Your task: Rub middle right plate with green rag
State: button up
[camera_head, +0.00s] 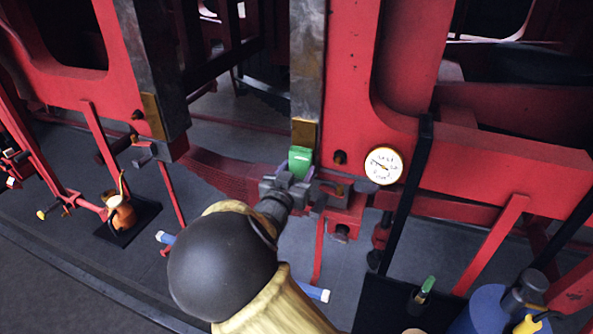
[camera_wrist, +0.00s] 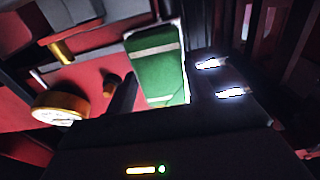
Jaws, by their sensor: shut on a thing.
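The green rag (camera_head: 300,160) is a folded block, held in my gripper (camera_head: 286,188), which is shut on it. The rag stands just below a brass plate (camera_head: 305,133) at the foot of the right grey metal post. I cannot tell whether the rag touches this plate or overlaps its lower edge. A second brass plate (camera_head: 153,116) is on the left post. In the wrist view the green rag (camera_wrist: 158,70) with pale bands rises from between the dark jaws. My arm hides the area below the gripper in the head view.
A round white gauge (camera_head: 383,166) is on the red frame, right of the rag. A dark upright bar (camera_head: 407,195) stands further right. An orange pot (camera_head: 120,214) sits at left. A green-handled tool (camera_head: 427,286) and a blue container (camera_head: 487,312) are at lower right.

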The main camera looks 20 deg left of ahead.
notch_tip(320, 180, down, 4)
jog(key=b, duration=0.3)
dwell(0.4)
jog(key=shift+s, duration=0.1)
jog(key=shift+s+a+p, duration=0.15)
jog(key=shift+s+p, duration=0.05)
jog(key=shift+s, duration=1.25)
jog(key=shift+s+a+p, duration=0.1)
jog(key=shift+s+p, duration=0.05)
jog(key=shift+s, duration=1.3)
jog(key=s, duration=0.3)
jog(key=shift+a, duration=0.1)
